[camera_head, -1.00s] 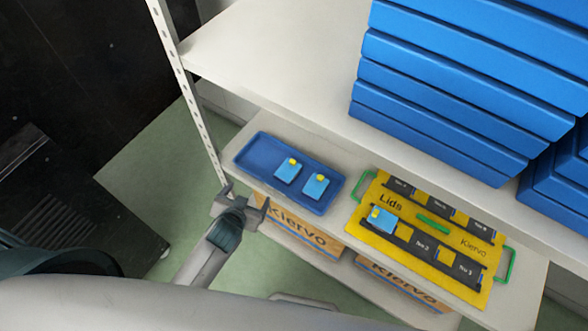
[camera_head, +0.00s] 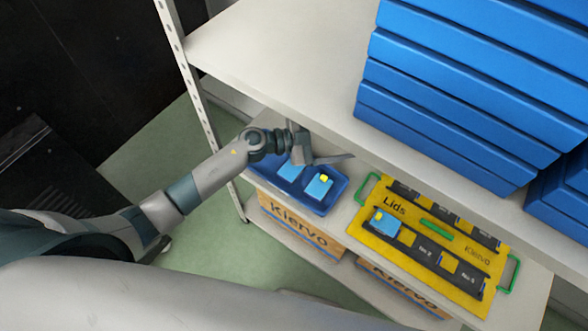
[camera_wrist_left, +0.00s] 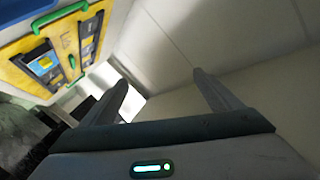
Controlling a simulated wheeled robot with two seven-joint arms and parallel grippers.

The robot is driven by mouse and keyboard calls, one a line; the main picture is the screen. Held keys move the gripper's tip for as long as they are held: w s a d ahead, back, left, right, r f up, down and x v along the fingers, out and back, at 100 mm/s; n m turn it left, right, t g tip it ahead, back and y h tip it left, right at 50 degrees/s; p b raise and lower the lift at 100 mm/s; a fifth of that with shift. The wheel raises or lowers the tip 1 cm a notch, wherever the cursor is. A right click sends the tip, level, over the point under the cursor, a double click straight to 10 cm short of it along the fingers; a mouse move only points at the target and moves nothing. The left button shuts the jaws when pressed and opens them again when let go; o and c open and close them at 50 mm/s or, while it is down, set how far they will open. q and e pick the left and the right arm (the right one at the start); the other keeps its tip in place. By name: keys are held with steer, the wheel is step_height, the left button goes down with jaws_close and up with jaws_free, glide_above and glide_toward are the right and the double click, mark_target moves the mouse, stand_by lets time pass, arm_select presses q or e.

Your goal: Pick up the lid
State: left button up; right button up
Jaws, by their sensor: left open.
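Two light-blue square lids with yellow knobs lie in the dark-blue tray (camera_head: 318,208) on the lower shelf. The right lid (camera_head: 319,187) is clear to see; the left lid (camera_head: 291,170) is partly hidden by my left gripper (camera_head: 325,158). That gripper is open and empty, above the tray's back part. The wrist view shows its two fingers (camera_wrist_left: 160,80) apart with nothing between. My right gripper is not in view.
An upper white shelf (camera_head: 270,60) overhangs close behind my left gripper and carries stacked blue boxes (camera_head: 450,110). Cardboard boxes (camera_head: 300,226) lie below the lower shelf.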

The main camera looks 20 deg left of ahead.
arm_select(q)
step_height(320, 180, down, 5)
steer(key=s+a+m+g+y, duration=0.1)
steer(key=m+g+y, duration=0.15)
steer(key=g, duration=0.25)
steer(key=m+g+y, duration=0.1)
steer(key=g+y, duration=0.2)
steer(key=y, duration=0.2)
glide_above(292, 171)
steer(key=w+d, duration=0.2)
steer(key=d, duration=0.1)
steer(key=f, duration=0.5)
steer(key=shift+w+f, duration=0.2)
steer(key=shift+f, duration=0.05)
steer(key=a+f+g+y, duration=0.1)
steer(key=a+y, duration=0.2)
steer(key=a, duration=0.5)
steer(key=shift+w, duration=0.25)
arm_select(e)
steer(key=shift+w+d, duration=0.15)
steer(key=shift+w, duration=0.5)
arm_select(q)
steer(key=shift+d+f+n, duration=0.15)
steer(key=shift+f+n, duration=0.05)
steer(key=shift+n, duration=0.05)
